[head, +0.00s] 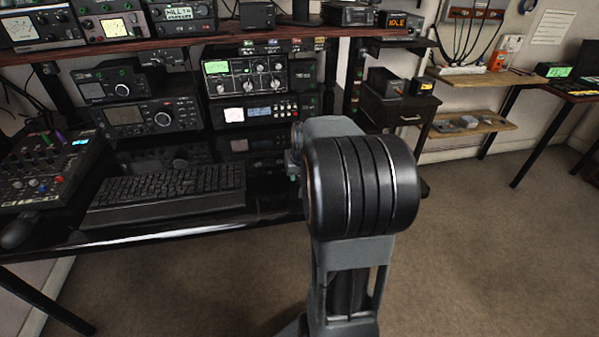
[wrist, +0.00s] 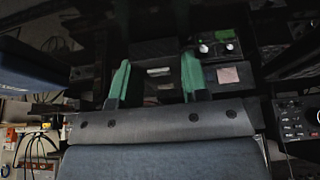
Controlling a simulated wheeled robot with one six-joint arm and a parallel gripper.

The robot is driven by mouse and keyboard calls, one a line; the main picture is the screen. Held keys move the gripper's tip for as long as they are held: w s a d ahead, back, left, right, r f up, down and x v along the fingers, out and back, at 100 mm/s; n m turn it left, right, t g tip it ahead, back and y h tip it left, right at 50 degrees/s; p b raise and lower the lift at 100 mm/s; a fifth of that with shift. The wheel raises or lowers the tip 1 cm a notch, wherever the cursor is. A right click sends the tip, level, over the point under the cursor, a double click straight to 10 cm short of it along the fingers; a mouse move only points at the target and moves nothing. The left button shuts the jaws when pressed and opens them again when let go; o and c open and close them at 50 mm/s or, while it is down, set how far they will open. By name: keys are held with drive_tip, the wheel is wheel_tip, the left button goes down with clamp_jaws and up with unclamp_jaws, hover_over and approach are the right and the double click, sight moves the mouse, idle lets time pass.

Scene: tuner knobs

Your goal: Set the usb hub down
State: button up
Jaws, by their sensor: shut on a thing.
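My gripper (wrist: 156,76) shows in the wrist view, with its two green-tipped fingers pointing up the picture. It is shut on a dark, boxy thing with small pale marks on its face, which I take to be the usb hub (wrist: 158,72). The image is dark, so the hub's edges are hard to make out, and I cannot tell whether its underside touches anything. In the head view my arm stands in the middle and hides the gripper and the hub.
A black desk holds a keyboard (head: 165,187), a mixer (head: 47,170) and stacked radios (head: 151,117). A shelf (head: 140,51) with more radios runs above. A small dark cabinet (head: 402,110) and wooden wall shelves (head: 470,127) stand right of my arm. Carpet at lower right is clear.

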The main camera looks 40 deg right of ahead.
drive_tip(key=o, duration=1)
drive_tip(key=w+p+v, duration=0.1)
drive_tip(key=p+v, duration=0.2)
drive_tip(key=v, duration=0.8)
drive_tip(key=s+a+f+n, duration=0.1)
drive_tip(key=s+a, duration=0.2)
drive_tip(key=a, duration=0.3)
drive_tip(key=s+a+f+n+y, duration=0.1)
drive_tip(key=s+a+f+n, duration=0.1)
drive_tip(key=a, duration=0.5)
drive_tip(key=s+a+f+n+g, duration=0.1)
drive_tip(key=s+a+f+n, duration=0.1)
drive_tip(key=s+a, duration=0.3)
drive_tip(key=shift+s+a+f+y+p, duration=0.1)
drive_tip(key=shift+a+f+y+p, duration=0.1)
drive_tip(key=shift+a, duration=0.35)
drive_tip(key=shift+a+f+y+p, duration=0.1)
drive_tip(key=shift+a+y, duration=0.1)
drive_tip(key=shift+a, duration=0.35)
drive_tip(key=r+p, duration=1.2)
drive_tip(key=r, duration=0.1)
drive_tip(key=r+p, duration=0.6)
drive_tip(key=r, duration=0.1)
drive_tip(key=shift+s+a, duration=0.2)
drive_tip(key=shift+a, duration=0.05)
